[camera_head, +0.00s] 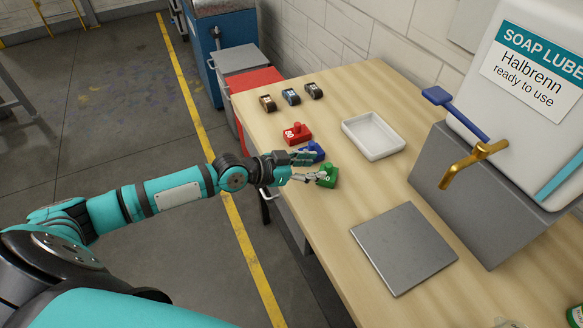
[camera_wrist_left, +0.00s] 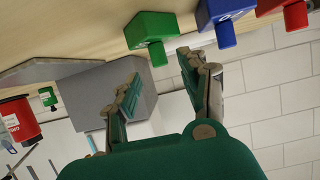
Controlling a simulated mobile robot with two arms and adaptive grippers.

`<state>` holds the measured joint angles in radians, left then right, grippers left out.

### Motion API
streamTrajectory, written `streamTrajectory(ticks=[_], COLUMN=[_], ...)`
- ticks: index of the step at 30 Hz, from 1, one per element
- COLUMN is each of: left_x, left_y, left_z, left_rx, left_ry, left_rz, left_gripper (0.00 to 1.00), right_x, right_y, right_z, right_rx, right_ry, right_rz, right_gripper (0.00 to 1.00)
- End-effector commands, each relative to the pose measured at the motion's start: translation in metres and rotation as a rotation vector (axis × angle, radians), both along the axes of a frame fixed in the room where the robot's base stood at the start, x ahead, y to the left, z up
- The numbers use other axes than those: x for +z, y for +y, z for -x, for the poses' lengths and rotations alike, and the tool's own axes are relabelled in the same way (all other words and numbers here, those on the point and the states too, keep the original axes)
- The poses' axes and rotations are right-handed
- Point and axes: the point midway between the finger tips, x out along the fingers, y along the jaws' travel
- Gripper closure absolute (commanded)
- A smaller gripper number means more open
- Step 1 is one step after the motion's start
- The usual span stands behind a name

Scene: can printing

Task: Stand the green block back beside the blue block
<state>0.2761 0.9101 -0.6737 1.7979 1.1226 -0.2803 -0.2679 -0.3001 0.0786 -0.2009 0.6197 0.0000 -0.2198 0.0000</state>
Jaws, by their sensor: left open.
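The green block (camera_head: 329,178) stands on the wooden table near its left edge, in front of the blue block (camera_head: 315,149), with a small gap between them. My left gripper (camera_head: 318,167) is open at the green block, its fingers partly covering the green and blue blocks. In the left wrist view, which is upside down, the green block (camera_wrist_left: 148,28) has its knob close to the space between my left fingertips (camera_wrist_left: 158,68). I cannot tell whether they touch it. My right gripper is not in view.
A red block (camera_head: 297,134) stands just behind the blue one. A white tray (camera_head: 373,136) and a grey metal plate (camera_head: 403,248) lie to the right. A grey stand (camera_head: 462,205) bears the soap tank.

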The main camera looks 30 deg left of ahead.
Motion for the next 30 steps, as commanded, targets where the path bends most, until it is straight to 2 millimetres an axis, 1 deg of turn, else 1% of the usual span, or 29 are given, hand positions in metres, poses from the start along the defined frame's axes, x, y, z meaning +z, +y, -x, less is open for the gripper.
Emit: streamTrajectory(ticks=[1,6,12,17,26,29,30], left_x=[0.001,0.015,0.027,0.031,0.031,0.018,0.007], left_y=[0.009,0.029,0.043,0.046,0.047,0.054,0.062], left_z=[0.01,0.037,0.055,0.06,0.059,0.053,0.047], left_rx=[0.0,-0.001,0.0,0.0,0.001,0.027,0.053], left_ry=[0.0,0.002,0.001,0.0,0.0,0.002,0.004], left_rz=[-0.007,-0.008,-0.004,-0.001,0.0,-0.007,-0.014], left_gripper=[0.56,0.56,0.56,0.56,0.56,0.56,0.56], right_x=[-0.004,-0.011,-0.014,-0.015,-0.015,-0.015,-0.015], right_y=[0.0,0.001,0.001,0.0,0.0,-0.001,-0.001], right_z=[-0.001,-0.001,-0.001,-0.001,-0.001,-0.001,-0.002], right_rx=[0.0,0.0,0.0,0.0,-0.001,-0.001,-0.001], right_ry=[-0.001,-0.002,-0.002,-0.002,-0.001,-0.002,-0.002], right_rz=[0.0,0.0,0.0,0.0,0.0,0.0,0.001], right_gripper=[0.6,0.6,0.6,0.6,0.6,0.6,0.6])
